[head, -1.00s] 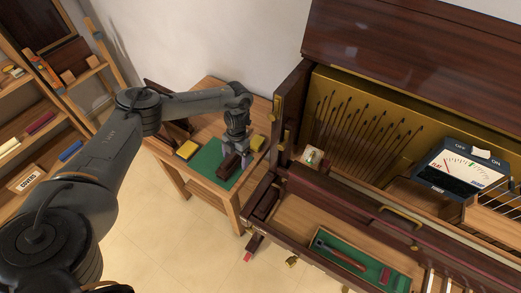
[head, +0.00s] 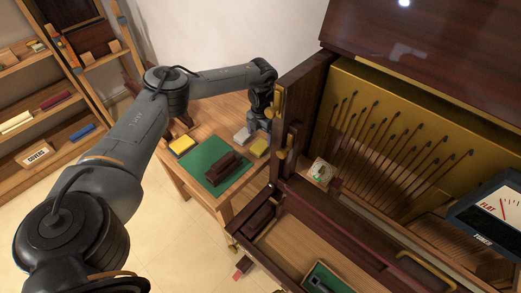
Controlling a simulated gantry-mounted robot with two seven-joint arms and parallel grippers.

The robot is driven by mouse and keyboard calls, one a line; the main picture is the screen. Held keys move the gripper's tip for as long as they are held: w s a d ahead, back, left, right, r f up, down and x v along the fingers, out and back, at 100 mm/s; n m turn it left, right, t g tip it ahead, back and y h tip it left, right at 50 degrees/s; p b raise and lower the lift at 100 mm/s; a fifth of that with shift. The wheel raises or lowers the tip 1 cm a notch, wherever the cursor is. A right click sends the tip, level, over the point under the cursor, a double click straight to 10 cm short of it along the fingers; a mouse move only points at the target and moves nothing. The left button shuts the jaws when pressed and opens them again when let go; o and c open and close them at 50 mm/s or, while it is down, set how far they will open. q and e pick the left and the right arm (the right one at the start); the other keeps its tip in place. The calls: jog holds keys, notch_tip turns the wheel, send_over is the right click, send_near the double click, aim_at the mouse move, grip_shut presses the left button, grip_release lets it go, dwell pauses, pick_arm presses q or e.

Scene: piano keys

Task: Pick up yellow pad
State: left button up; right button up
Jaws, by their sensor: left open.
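One yellow pad (head: 182,145) lies on the wooden side table (head: 207,108), at the left corner of the green mat (head: 199,163). A second yellow pad (head: 259,147) lies at the right side of the mat, just below my left gripper (head: 259,130). My left gripper is open, pointing down over the table's right end, beside a light grey pad (head: 242,135). The piano's side post partly hides the gripper, and its fingertips are hard to make out. I cannot tell whether it touches a pad. My right gripper is out of view.
A dark brown block (head: 224,168) sits on the green mat. The open piano's wooden side (head: 304,115) stands close to the right of my left gripper. Shelves (head: 40,120) with coloured pads stand at the left.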

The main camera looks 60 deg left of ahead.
aim_at(260, 146)
pick_arm(q)
jog(key=shift+w+f, duration=0.1)
jog(key=shift+f, duration=0.7)
jog(key=f, duration=0.1)
jog(key=f+b, duration=0.1)
jog(key=f, duration=0.1)
jog(key=shift+s+f, duration=0.15)
jog(key=shift+s, duration=0.2)
jog(key=shift+w+f, duration=0.1)
jog(key=shift+f, duration=0.35)
jog(key=c, duration=1.1)
jog(key=shift+r+p, duration=1)
jog(key=shift+r, duration=4.05)
